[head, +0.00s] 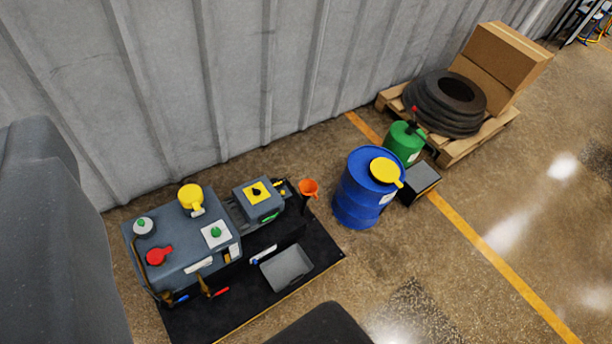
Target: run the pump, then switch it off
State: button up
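The pump appears to be the grey machine (190,255) on a black base plate at the lower left. On its top are a yellow cap (191,197), a red handle (158,255), a white plate with a green knob (216,233) and a round white fitting with a green centre (143,226). A grey box at its right end bears a yellow plate with a black rotary switch (257,191). The switch's exact position is too small to read. No fingers of my gripper show.
A grey tray (287,268) lies on the black base plate (318,243). An orange funnel (309,188), a blue drum (352,200) and a green can (401,143) stand to the right. Behind them a pallet (486,137) holds tyres and boxes. Floor at lower right is clear.

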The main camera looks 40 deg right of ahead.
aim_at(255, 193)
jog(key=z, duration=0.4)
jog(key=i, duration=1)
jog(key=u, duration=0.05)
